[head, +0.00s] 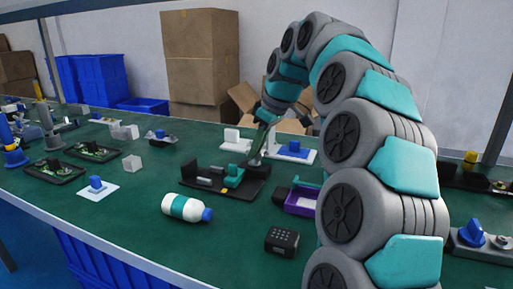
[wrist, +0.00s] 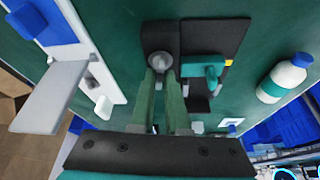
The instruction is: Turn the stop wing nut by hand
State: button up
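A black fixture (head: 244,190) with a teal slide block (head: 233,175) lies on the green bench, left of my arm. It also shows in the wrist view (wrist: 222,35). At one end of it stands a small grey round-topped piece (wrist: 160,60), which may be the stop wing nut; its wings cannot be made out. My gripper (wrist: 162,76) points at this piece, with its two green fingers close on either side of its lower part. A narrow gap shows between the fingers. Contact cannot be told. In the head view my gripper (head: 259,152) comes down at the fixture's far right end.
A white plate with a blue block (head: 292,150) lies behind the fixture. A purple tray (head: 300,203) is close on its right. A white bottle (head: 187,208) and a black keyed box (head: 282,241) lie in front. Bare bench shows at front left.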

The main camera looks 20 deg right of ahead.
jog(key=o, duration=0.5)
jog(key=shift+c, duration=0.2)
jog(key=shift+r, duration=0.1)
jog(key=v, duration=0.7)
jog(key=shift+r, duration=0.25)
jog(key=shift+s+d, duration=0.1)
jog(key=shift+s, duration=0.05)
